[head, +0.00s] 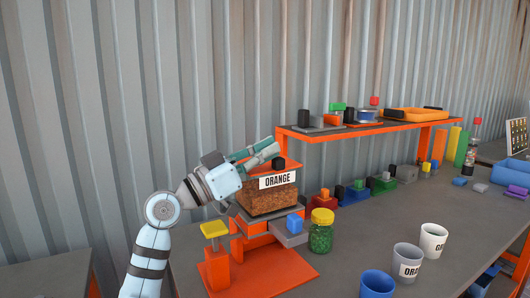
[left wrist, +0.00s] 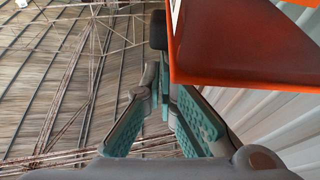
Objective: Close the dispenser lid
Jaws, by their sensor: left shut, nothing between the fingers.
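The dispenser stands on the table with an orange base (head: 285,268) and a brown-filled hopper (head: 268,199) labelled "ORANGE". Its orange lid (head: 291,165) with a black knob (head: 279,163) shows at the hopper's top, partly behind my gripper; its exact angle is hard to tell. My left gripper (head: 272,149) is shut and empty, beside the lid at the hopper's upper left. In the left wrist view, my closed fingers (left wrist: 160,85) are close to a large orange panel (left wrist: 245,40), seemingly the lid, with a dark knob (left wrist: 158,30) beyond the fingertips. Contact cannot be told.
A green-filled jar with a yellow lid (head: 321,232) stands right of the dispenser. Several cups, including a grey one (head: 407,260) and a white one (head: 432,241), stand at the front. An orange shelf (head: 355,132) holds small items behind. A corrugated wall is at the back.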

